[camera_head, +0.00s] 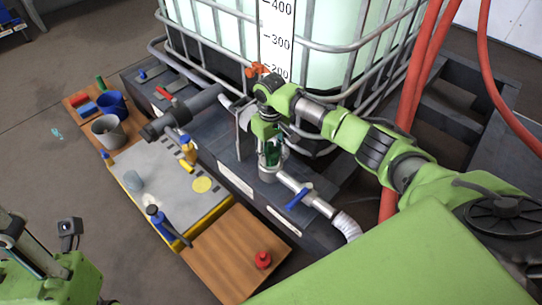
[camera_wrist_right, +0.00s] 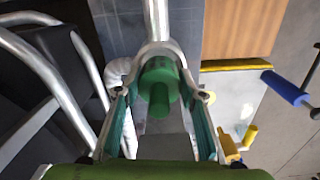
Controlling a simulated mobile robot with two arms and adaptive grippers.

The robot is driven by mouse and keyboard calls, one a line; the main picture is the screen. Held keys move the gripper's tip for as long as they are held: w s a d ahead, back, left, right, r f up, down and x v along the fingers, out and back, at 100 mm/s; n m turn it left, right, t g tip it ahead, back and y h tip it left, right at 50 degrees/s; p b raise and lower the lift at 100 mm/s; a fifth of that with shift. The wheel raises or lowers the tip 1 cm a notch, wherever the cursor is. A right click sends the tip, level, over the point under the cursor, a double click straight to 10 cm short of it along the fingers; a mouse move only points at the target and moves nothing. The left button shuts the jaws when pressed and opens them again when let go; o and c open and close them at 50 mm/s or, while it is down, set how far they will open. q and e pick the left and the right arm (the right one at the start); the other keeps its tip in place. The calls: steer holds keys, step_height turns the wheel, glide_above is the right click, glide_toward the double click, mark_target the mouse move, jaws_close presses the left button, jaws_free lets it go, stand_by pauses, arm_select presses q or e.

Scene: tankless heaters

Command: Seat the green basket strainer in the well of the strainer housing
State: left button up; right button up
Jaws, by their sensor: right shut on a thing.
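The green basket strainer (camera_head: 272,155) is gripped upright by my right gripper (camera_head: 270,138), directly over the grey metal strainer housing (camera_head: 267,175). In the right wrist view the strainer (camera_wrist_right: 158,80) sits between the two fingers of my right gripper (camera_wrist_right: 158,98), with a green knob toward the camera. The housing (camera_wrist_right: 152,50) shows behind and around its far side. The strainer covers the well, so I cannot tell how deep its lower end is. My left arm shows at the lower left of the head view, but its jaws do not.
A pipe with a blue-handled valve (camera_head: 299,199) runs right from the housing. A caged tank (camera_head: 335,45) stands behind. A grey mat (camera_head: 165,180) holds a blue-handled tool (camera_head: 160,222) and yellow items. A red knobbed object (camera_head: 263,260) stands on the wooden board (camera_head: 225,255). Red hoses hang right.

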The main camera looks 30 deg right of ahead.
steer(key=shift+f, duration=0.15)
steer(key=shift+f, duration=0.5)
steer(key=shift+f, duration=0.1)
steer(key=o, duration=1.1)
